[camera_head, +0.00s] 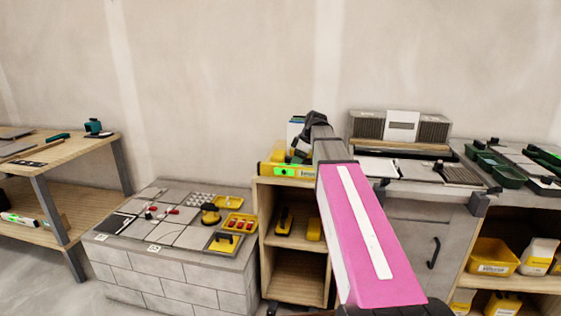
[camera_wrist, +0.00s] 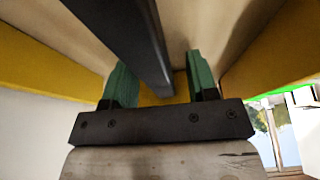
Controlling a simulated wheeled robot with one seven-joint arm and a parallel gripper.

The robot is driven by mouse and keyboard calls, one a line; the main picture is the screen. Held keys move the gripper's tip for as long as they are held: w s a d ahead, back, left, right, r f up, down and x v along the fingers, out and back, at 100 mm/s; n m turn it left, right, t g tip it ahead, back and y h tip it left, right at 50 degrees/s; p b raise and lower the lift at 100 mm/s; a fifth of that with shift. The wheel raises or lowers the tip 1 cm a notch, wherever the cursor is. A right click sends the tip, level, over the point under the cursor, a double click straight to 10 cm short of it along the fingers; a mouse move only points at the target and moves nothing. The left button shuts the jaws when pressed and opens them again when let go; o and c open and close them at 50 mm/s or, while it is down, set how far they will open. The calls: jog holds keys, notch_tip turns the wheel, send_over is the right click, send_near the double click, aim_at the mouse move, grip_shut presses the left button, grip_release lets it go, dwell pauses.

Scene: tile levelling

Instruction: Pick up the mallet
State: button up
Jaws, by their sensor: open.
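My gripper (camera_head: 301,148) is at the yellow box and level on the wooden shelf unit, partly hidden by my arm in the head view. In the wrist view my gripper (camera_wrist: 157,72) has its two green fingers apart. A long dark bar (camera_wrist: 140,35) runs from the top edge down between the fingers, with gaps on both sides. It may be the mallet's handle, but I cannot tell for sure. Whether it touches anything is unclear. No mallet head can be made out in either view. Yellow surfaces flank the fingers.
The yellow level with a green strip (camera_head: 288,171) lies on the shelf top (camera_head: 265,182). A tile-covered block (camera_head: 112,250) with yellow trays stands to the left. The grey counter (camera_head: 400,208) at right carries tiles and a radiator-like rack. Another wooden bench (camera_head: 75,150) is at far left.

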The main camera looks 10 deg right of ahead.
jog(key=shift+f, duration=0.15)
grip_shut()
